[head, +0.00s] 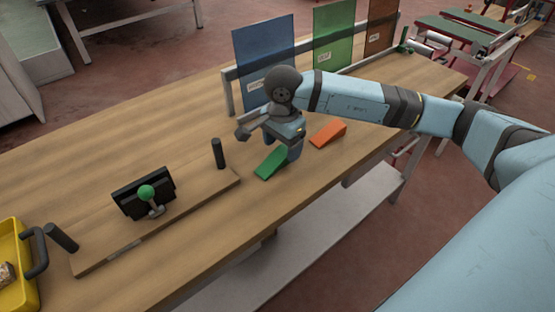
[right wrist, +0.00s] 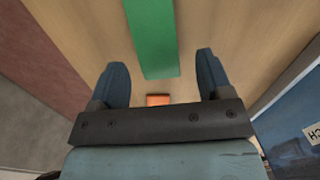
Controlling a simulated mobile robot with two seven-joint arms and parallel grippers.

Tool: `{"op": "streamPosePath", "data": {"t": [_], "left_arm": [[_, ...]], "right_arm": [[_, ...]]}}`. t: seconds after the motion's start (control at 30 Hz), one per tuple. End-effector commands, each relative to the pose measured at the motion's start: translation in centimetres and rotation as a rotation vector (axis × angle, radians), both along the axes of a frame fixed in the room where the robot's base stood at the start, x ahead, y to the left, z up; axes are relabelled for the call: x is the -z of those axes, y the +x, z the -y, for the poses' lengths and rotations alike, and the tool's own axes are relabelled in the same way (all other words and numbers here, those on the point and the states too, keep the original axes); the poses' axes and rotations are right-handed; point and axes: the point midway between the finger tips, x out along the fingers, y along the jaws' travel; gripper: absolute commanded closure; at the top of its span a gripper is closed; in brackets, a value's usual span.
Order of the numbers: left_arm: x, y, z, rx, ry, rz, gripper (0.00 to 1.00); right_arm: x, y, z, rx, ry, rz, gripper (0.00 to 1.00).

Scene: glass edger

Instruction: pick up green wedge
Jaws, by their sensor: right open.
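The green wedge (head: 270,163) lies on the wooden table near its front edge in the head view. In the right wrist view the green wedge (right wrist: 152,38) runs down from the top edge, ahead of and between the two fingertips. My right gripper (head: 295,155) is low over the table at the right end of the wedge and hides part of it. In the right wrist view my right gripper (right wrist: 162,72) has its fingers spread apart with nothing gripped. My left gripper is not in view.
An orange wedge (head: 328,134) lies just right of my right gripper. Blue (head: 264,55), green (head: 333,35) and brown (head: 381,25) panels stand in a rack behind. A board with handles and a dark device (head: 130,200) lies left, beside a yellow bin (head: 22,285).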

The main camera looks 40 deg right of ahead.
Motion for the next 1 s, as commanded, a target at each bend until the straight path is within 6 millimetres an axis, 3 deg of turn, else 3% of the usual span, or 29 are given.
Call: {"op": "streamPosePath", "data": {"t": [0.17, 0.4, 0.63, 1.0], "left_arm": [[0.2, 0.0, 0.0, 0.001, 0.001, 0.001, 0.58], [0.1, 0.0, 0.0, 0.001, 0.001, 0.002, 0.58], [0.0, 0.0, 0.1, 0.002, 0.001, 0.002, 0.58], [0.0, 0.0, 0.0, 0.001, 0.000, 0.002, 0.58]], "right_arm": [[2.6, -0.1, 0.2, 0.001, 0.000, -0.001, 0.28], [2.8, 0.0, 0.2, 0.000, -0.001, 0.000, 0.28], [2.8, -0.1, 0.2, 0.000, -0.001, 0.000, 0.80], [2.4, 0.0, 0.2, 0.000, 0.000, 0.002, 0.83]]}}
